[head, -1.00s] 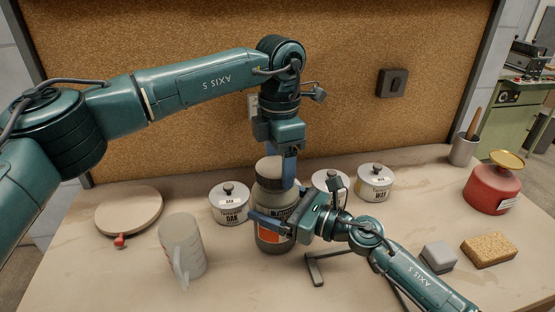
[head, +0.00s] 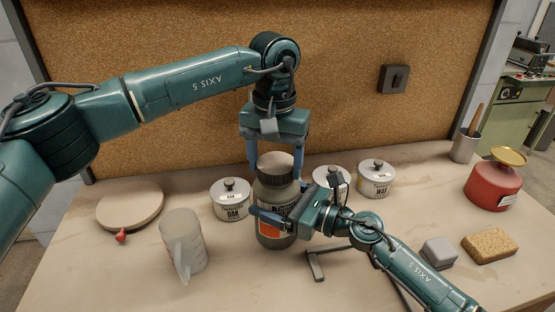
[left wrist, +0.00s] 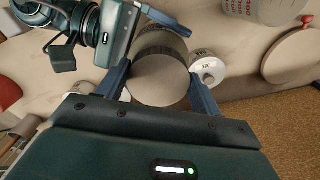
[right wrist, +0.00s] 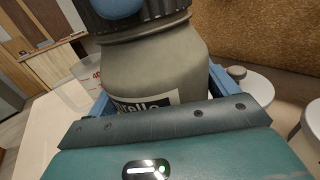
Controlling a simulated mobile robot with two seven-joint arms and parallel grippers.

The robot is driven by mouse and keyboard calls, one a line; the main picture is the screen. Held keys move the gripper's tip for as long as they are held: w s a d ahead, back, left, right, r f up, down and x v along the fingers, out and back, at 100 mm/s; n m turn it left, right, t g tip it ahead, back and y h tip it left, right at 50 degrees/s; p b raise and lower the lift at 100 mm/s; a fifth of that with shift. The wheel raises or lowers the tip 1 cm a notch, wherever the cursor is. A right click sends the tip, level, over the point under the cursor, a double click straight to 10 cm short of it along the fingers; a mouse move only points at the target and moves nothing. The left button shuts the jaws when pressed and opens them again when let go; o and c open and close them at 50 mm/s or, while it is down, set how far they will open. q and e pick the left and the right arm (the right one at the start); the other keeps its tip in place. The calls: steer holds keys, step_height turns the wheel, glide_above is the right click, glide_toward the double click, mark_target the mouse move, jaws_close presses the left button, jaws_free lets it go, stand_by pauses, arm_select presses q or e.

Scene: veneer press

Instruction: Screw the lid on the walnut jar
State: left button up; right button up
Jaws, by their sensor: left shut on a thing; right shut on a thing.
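The jar (head: 270,238), grey-brown with a label that has an orange part, stands upright on the table in the head view. My right gripper (head: 282,212) is shut around its body; the right wrist view shows the jar's shoulder and label (right wrist: 150,75) between the fingers. The dark lid with a ribbed rim (head: 277,165) sits on the jar's mouth; its flat top shows in the left wrist view (left wrist: 160,80). My left gripper (head: 275,176) points down from above, shut on the lid's rim, a finger on each side. The threads are hidden.
White lidded cans stand left (head: 230,205) and right (head: 376,182) of the jar, one partly hidden. A measuring jug (head: 183,245) and round board (head: 130,207) are at left.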

arm_select(q)
steer(key=m, duration=0.4)
steer(key=shift+a+r, duration=0.1)
steer(key=shift+a, duration=0.05)
steer(key=o, duration=0.9)
steer(key=shift+r, duration=2.2)
steer(key=shift+o, duration=0.3)
